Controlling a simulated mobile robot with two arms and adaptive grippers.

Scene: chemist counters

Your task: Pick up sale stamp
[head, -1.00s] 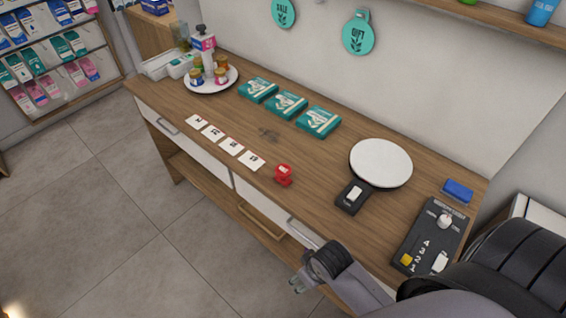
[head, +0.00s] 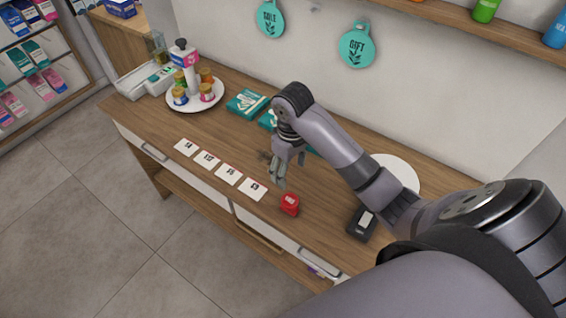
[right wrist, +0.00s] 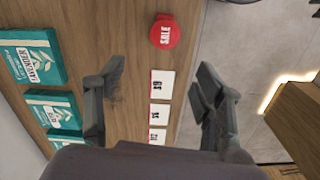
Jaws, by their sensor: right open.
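The red sale stamp (head: 290,204) stands on the wooden counter near its front edge, just right of the row of price cards. In the right wrist view the stamp (right wrist: 165,33) shows from above with "SALE" on its round top. My right gripper (head: 279,180) is open and empty above the counter, a little behind and left of the stamp in the head view. In the right wrist view its two fingers (right wrist: 158,92) are spread wide, with the stamp beyond their tips and price cards below between them. My left gripper is not in view.
Several price cards (head: 228,174) lie along the counter's front. Green boxes (head: 246,103) lie behind them, partly hidden by my arm. A round white tray (head: 167,101) with jars is at the far left. A black scale (head: 362,222) with a white plate stands right.

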